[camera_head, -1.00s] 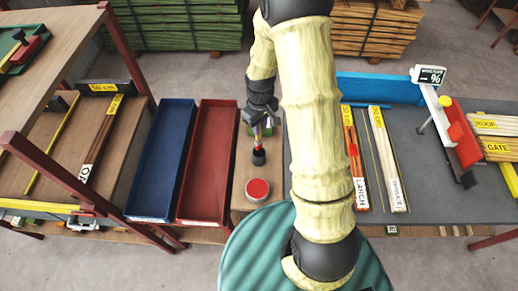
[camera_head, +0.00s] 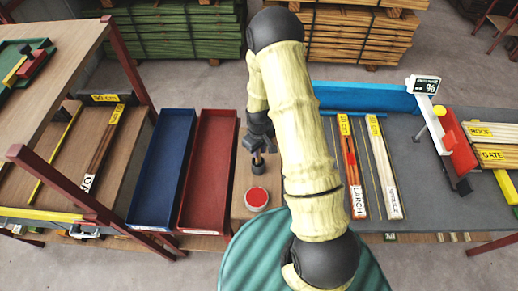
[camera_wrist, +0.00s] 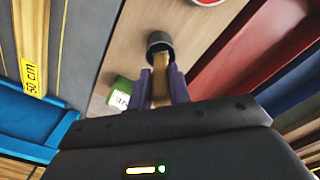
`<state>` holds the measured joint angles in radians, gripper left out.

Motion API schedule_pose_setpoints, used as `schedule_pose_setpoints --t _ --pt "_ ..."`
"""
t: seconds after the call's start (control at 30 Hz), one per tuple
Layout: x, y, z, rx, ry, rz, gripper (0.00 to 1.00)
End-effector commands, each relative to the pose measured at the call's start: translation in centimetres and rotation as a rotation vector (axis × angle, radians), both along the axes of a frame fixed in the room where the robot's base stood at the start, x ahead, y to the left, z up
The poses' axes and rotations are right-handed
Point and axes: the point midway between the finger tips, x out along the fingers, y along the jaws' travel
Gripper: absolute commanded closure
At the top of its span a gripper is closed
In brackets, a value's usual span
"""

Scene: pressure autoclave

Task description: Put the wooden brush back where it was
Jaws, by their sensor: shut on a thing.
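The wooden brush (camera_wrist: 160,78) is between the fingers of my gripper (camera_wrist: 160,98), which is shut on it; its tan wooden part shows in the wrist view. In the head view my gripper (camera_head: 258,149) is over the wooden bench strip, holding the brush (camera_head: 257,158) roughly upright. A small dark cup (camera_head: 258,167) stands directly below, and in the wrist view the cup (camera_wrist: 160,41) meets the brush's far end. That end is hidden at the cup's mouth; I cannot tell how deep it sits.
A red-topped tin (camera_head: 257,198) stands in front of the cup. A red tray (camera_head: 208,170) and a blue tray (camera_head: 160,170) lie to the left. A green labelled box (camera_wrist: 122,92) is close beside my gripper. Wood strips (camera_head: 382,165) lie on the grey bench to the right.

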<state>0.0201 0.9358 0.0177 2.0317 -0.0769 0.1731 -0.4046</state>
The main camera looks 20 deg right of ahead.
Motion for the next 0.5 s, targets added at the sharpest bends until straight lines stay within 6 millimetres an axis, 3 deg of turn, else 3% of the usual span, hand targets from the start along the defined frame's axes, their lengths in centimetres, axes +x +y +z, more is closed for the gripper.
schedule_pose_setpoints --t 0.47,0.5 --pt "0.01 0.02 -1.01 0.000 -0.001 0.000 1.00" --pt "0.01 0.03 -0.87 0.000 -0.001 0.001 0.73"
